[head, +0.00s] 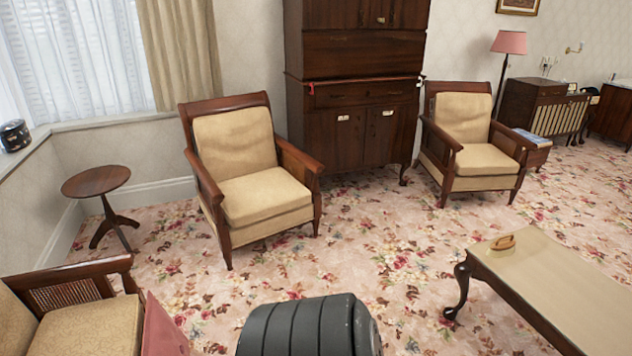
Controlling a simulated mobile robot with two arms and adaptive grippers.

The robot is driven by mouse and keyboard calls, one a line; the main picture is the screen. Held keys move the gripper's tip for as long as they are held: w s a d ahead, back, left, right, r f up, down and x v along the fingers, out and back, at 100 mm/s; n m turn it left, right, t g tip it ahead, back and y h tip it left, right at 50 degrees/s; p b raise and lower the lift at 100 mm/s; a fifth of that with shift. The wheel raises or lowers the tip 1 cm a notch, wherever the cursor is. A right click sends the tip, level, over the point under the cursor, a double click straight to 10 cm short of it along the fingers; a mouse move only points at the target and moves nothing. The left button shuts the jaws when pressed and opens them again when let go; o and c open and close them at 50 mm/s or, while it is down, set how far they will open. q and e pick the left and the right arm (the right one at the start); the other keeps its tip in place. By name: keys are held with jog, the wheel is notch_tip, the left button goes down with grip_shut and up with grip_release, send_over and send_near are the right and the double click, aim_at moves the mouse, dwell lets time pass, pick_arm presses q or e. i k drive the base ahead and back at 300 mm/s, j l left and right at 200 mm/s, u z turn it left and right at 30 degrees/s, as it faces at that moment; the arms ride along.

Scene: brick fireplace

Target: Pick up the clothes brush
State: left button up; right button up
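A small brown object that looks like the clothes brush (504,242) lies on top of the low coffee table (572,288) at the right. It is near the table's far left corner, with a bare tabletop around it. It is small in the picture, so its bristles cannot be made out. Neither of my grippers shows in the head view.
Two cream armchairs (252,190) (470,165) stand either side of a dark cabinet (352,55). A round side table (97,181) stands at the left, above a partly visible chair (85,318). Floral carpet (385,235) lies open between the armchairs and coffee table.

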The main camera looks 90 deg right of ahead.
aim_at(504, 246)
jog(key=z, duration=4.05)
jog(key=u, duration=2.6)
jog(key=k+l+u, duration=0.6)
jog(key=k, duration=0.3)
jog(key=j, duration=0.1)
